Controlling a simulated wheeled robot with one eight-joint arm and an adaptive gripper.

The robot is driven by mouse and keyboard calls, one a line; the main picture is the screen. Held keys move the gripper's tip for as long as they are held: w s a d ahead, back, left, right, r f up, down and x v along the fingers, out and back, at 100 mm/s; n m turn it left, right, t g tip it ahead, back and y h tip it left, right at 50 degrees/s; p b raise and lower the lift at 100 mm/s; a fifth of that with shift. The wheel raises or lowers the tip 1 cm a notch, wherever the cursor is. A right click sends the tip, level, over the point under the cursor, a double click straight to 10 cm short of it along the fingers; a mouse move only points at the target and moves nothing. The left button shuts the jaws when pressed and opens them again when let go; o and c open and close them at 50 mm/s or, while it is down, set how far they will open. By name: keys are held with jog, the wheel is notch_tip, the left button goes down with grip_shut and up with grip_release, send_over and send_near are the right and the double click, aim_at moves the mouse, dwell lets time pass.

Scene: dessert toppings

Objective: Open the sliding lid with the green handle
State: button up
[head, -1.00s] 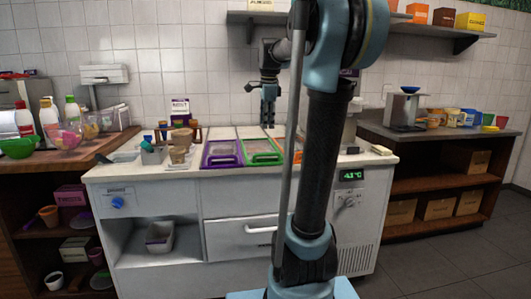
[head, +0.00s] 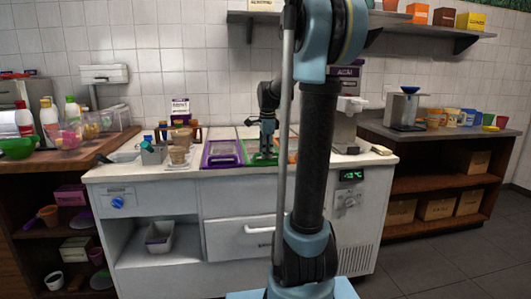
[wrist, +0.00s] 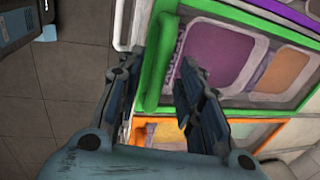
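The green-framed sliding lid (head: 264,162) lies on the white counter, between the purple lid and an orange one. In the wrist view its frame (wrist: 245,101) surrounds a clear panel, with purple and orange contents showing beneath. The green handle (wrist: 152,65) is a thick bar along the frame's left side there. My gripper (wrist: 157,72) is open, its two fingers spread with the handle's lower part between or just beyond the tips. Whether the fingers touch it, I cannot tell. In the head view my gripper (head: 267,140) points down over the green lid.
The purple lid (head: 207,162) lies left of the green one. The orange frame (wrist: 136,133) adjoins it on the other side. Cups (head: 178,154) stand on the counter further left. A white dispenser (head: 346,125) stands at right. Floor shows beyond the counter edge.

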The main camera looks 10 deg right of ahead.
grip_shut()
jog(key=shift+w, duration=0.15)
jog(key=w, duration=3.9)
jog(key=shift+d+f, duration=0.1)
jog(key=shift+d, duration=0.2)
jog(key=shift+w+a, duration=0.25)
jog(key=shift+w, duration=0.5)
